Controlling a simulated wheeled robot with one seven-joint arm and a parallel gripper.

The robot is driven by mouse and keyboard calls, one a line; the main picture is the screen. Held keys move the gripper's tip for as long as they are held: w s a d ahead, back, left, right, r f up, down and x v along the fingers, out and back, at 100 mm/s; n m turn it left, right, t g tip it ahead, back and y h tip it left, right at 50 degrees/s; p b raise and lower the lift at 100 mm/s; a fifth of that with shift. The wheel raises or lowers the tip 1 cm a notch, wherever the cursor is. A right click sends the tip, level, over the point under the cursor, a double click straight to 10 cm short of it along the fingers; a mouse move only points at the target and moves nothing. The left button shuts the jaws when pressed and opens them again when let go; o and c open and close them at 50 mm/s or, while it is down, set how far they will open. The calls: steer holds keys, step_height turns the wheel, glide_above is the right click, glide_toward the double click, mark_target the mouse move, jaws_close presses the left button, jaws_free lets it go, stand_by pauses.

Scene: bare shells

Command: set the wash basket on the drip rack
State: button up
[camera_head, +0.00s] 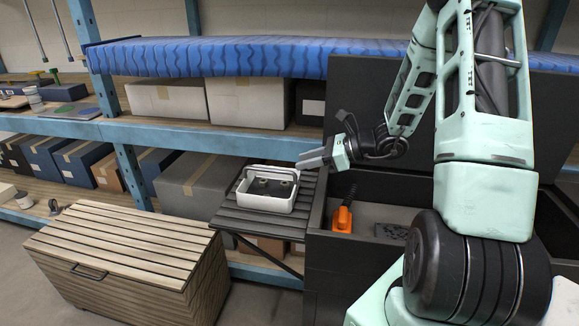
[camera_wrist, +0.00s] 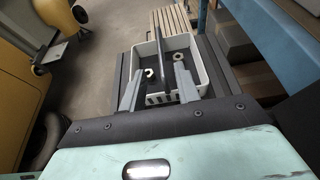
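The white wash basket (camera_head: 266,203) stands upright on the dark slatted drip rack (camera_head: 262,222), with a dark bar across its middle and small ring-shaped things inside. In the wrist view the basket (camera_wrist: 206,72) lies ahead of my fingers, and the slats of the rack (camera_wrist: 124,68) show beside it. My gripper (camera_head: 308,160) is just right of the basket and looks a little above its rim. In the wrist view my gripper (camera_wrist: 159,76) is open, its two fingers apart with the bar showing between them. I see no contact with the basket.
A dark bin (camera_head: 330,247) holding an orange-handled tool (camera_head: 343,216) stands right of the rack. A slatted wooden chest (camera_head: 130,255) stands at front left. Blue shelving (camera_head: 200,140) with several boxes runs behind. A blue patterned pad (camera_head: 230,57) lies above.

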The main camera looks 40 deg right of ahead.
steer(key=s+a+r+n+g+y, duration=0.1)
steer(key=s+a+n+g, duration=0.2)
steer(key=a+n+g, duration=0.5)
steer(key=s+a+r+n+g+y, duration=0.1)
steer(key=s+a+n, duration=0.35)
steer(key=a, duration=0.75)
steer(key=s+a+r+n+g+h, duration=0.1)
steer(key=s+a+n+h, duration=0.8)
steer(key=n, duration=1.4)
steer(key=s+a, duration=0.4)
steer(key=s, duration=0.3)
steer(key=shift+s+r+n+g+h, duration=0.15)
steer(key=shift+r+n+g+h, duration=0.1)
steer(key=shift+n+g+h, duration=0.15)
